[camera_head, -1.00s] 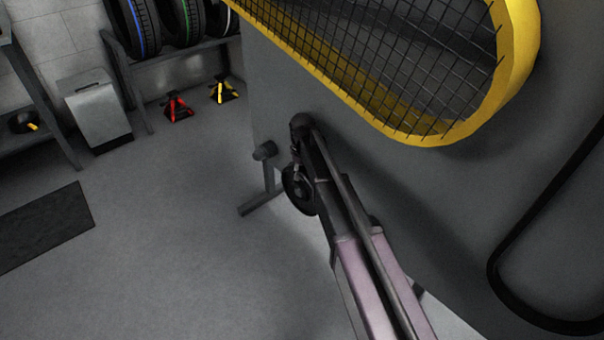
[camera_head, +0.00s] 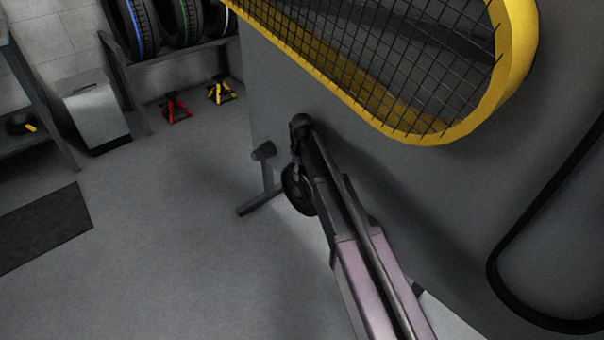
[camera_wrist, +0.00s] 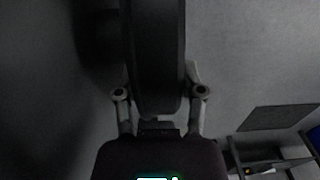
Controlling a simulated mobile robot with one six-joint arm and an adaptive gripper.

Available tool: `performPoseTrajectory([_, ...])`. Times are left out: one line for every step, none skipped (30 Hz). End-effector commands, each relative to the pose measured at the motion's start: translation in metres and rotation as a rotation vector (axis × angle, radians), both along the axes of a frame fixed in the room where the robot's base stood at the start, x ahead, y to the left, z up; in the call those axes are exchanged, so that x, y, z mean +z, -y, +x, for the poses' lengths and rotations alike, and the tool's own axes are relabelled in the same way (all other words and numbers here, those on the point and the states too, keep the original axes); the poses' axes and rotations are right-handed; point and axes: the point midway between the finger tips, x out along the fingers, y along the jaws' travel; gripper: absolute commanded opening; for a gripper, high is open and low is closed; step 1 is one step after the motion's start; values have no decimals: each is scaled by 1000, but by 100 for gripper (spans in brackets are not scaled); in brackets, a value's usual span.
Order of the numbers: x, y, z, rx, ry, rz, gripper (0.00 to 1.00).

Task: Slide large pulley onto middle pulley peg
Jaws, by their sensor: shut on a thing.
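My gripper (camera_wrist: 158,90) is shut on a large dark pulley (camera_wrist: 157,50), seen nearly edge-on between the two fingers in the wrist view. In the head view the pulley (camera_head: 298,190) shows as a dark disc below the end of my arm, close to a grey panel and partly covered by the arm. My gripper is mostly hidden behind the arm there. I cannot pick out the middle pulley peg in either view.
A yellow-framed mesh guard (camera_head: 440,135) hangs over the grey panel (camera_head: 450,200). A grey post (camera_head: 266,172) with a short cylinder on top stands left of the pulley. Red (camera_head: 175,108) and yellow (camera_head: 221,90) jack stands lie farther back. The floor at left is open, with a dark mat (camera_head: 40,225).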

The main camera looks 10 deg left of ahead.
Motion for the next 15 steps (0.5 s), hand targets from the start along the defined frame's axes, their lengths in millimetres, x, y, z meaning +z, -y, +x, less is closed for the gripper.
performPoseTrajectory([0,2,3,-2,6,-5,0])
performPoseTrajectory([0,3,3,-3,6,-5,0])
performPoseTrajectory([0,3,3,-3,6,-5,0])
performPoseTrajectory([0,3,3,-3,7,-6,0])
performPoseTrajectory([0,3,3,-3,7,-6,0])
performPoseTrajectory([0,3,3,-3,7,-6,0])
performPoseTrajectory([0,3,3,-3,7,-7,54])
performPoseTrajectory([0,3,3,-3,7,-7,63])
performPoseTrajectory([0,3,3,-3,7,-7,75])
performPoseTrajectory([0,3,3,-3,7,-6,84])
performPoseTrajectory([0,3,3,-3,7,-6,91])
performPoseTrajectory([0,3,3,-3,6,-5,91])
performPoseTrajectory([0,3,3,-3,6,-5,91])
performPoseTrajectory([0,2,3,-2,5,-5,91])
performPoseTrajectory([0,2,2,-2,5,-5,91])
